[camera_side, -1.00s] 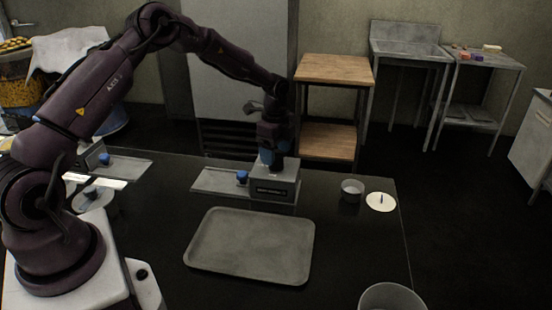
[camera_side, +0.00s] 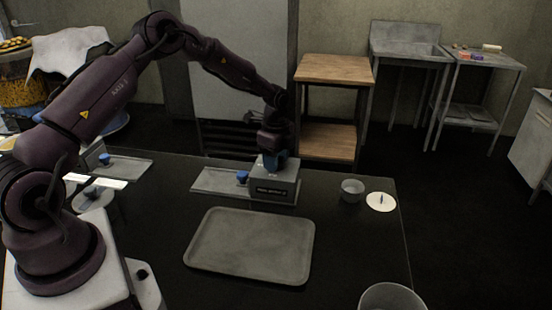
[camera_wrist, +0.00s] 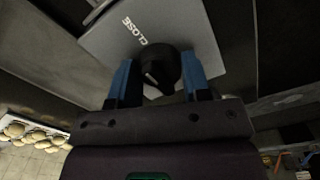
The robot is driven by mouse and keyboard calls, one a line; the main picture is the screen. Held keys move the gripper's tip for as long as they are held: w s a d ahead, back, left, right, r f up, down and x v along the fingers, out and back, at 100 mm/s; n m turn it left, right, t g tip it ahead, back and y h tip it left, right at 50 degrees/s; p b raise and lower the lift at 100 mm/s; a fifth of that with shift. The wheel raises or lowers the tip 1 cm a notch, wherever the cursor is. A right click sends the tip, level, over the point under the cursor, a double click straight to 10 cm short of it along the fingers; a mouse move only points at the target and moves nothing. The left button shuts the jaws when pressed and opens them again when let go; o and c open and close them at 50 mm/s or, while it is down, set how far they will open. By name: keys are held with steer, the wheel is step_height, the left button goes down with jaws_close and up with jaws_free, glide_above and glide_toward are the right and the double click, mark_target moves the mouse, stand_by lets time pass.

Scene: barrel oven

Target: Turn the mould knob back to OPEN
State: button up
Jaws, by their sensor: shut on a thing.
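The mould box (camera_side: 275,188) is a grey block with a dark label on its front, standing on the dark table. Its black round knob (camera_wrist: 158,70) shows in the wrist view on the box's grey top (camera_wrist: 196,28), beside the printed word CLOSE. The word OPEN is not visible. My gripper (camera_wrist: 160,80) has its two blue fingers on either side of the knob and is shut on it. In the side view my gripper (camera_side: 276,160) points down onto the box top and hides the knob.
A flat plate (camera_side: 215,180) with a blue handle (camera_side: 242,177) adjoins the box. A grey tray (camera_side: 250,245) lies in front. A small cup (camera_side: 352,190) and a white disc (camera_side: 381,202) are to the right. A second blue-handled unit (camera_side: 125,165) is at left.

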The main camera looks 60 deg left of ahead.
steer(key=shift+n, duration=0.3)
steer(key=n, duration=0.3)
steer(key=shift+n, duration=0.4)
steer(key=n, duration=0.4)
steer(key=shift+n, duration=0.3)
steer(key=n, duration=0.4)
steer(key=shift+r, duration=0.1)
steer(key=n, duration=0.4)
steer(key=shift+n, duration=0.6)
steer(key=o, duration=0.9)
steer(key=shift+o, duration=0.2)
step_height(320, 180, up, 13)
